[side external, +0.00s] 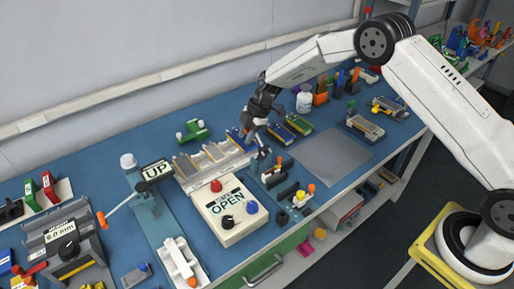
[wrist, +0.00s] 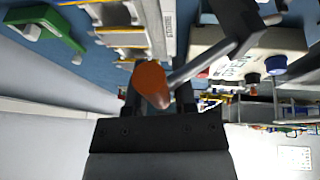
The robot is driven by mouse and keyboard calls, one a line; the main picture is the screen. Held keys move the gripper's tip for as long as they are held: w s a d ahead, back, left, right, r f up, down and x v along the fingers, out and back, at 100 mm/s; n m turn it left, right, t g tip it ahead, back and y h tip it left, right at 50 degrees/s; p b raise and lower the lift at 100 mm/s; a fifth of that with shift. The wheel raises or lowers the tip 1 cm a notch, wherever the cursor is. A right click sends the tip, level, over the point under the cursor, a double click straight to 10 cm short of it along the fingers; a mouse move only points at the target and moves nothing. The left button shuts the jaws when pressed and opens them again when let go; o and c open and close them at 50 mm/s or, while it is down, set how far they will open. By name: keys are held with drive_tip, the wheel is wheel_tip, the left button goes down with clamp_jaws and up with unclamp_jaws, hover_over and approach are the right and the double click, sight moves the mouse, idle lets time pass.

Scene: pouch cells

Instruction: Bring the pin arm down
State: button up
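The pin arm (side external: 122,204) is a thin grey lever left of the white box in the side view. It slopes from its post down-left to an orange knob (side external: 101,219). A sign reading "UP" (side external: 157,169) stands beside the post.
The white box (side external: 230,210) has red, black and blue knobs and an "OPEN" label. The cell tray (side external: 213,163) lies behind it, and a green clamp (side external: 193,131) stands toward the wall. A grey 8.0 mm block (side external: 62,240) is at left. A bare grey mat (side external: 332,158) is at right.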

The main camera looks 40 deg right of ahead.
clamp_jaws()
idle(1.1)
